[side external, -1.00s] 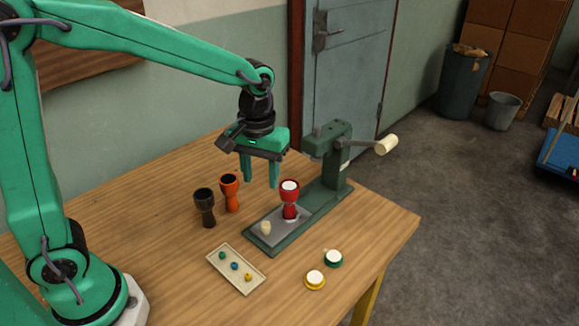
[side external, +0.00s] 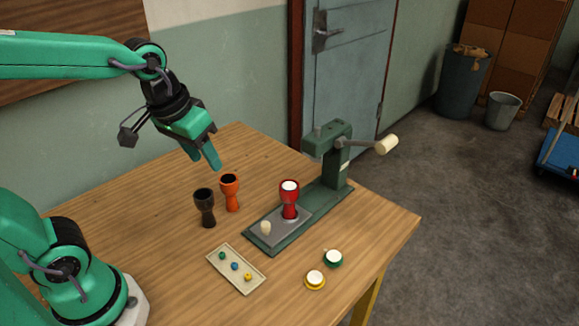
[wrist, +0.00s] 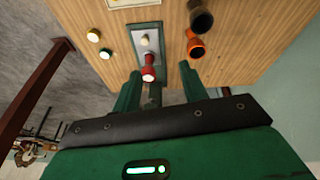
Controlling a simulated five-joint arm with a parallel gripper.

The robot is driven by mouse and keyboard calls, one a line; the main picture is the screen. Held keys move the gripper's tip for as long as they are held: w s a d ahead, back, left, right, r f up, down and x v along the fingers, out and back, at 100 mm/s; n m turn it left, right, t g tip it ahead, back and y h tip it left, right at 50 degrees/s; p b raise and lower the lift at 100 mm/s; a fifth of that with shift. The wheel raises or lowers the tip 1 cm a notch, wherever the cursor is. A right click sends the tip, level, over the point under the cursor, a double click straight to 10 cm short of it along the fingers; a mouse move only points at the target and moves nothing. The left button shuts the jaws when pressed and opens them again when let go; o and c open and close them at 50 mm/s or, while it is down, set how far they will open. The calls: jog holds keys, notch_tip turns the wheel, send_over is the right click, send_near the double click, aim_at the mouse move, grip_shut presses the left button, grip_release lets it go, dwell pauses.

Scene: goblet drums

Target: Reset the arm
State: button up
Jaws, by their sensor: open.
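My green gripper (side external: 208,158) hangs in the air above the back of the table, tilted, up and left of the press. Its two fingers are apart with nothing between them; they also show in the wrist view (wrist: 158,82). A red goblet drum (side external: 289,198) with a white top stands upright on the plate of the green press (side external: 333,180). An orange goblet drum (side external: 230,192) and a black goblet drum (side external: 205,207) stand upright on the table, below my gripper in the side view.
A cream tray (side external: 218,262) holds small green, blue and yellow pieces. A yellow-rimmed disc (side external: 315,280) and a green-rimmed disc (side external: 333,258) lie near the front right edge. A small cream knob (side external: 266,227) stands on the press plate. The crank handle (side external: 385,145) sticks out right.

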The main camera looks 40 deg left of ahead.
jog(key=shift+s+a+r+m+t, duration=0.1)
jog(key=shift+s+a+m+t, duration=0.2)
jog(key=shift+s, duration=0.6)
jog(key=shift+s+a+r+m+t, duration=0.1)
jog(key=shift+s+a+m+t, duration=0.2)
jog(key=shift+s, duration=0.55)
jog(key=shift+s+a+r+m+t, duration=0.15)
jog(key=shift+s+a+t, duration=0.25)
jog(key=shift+s, duration=0.5)
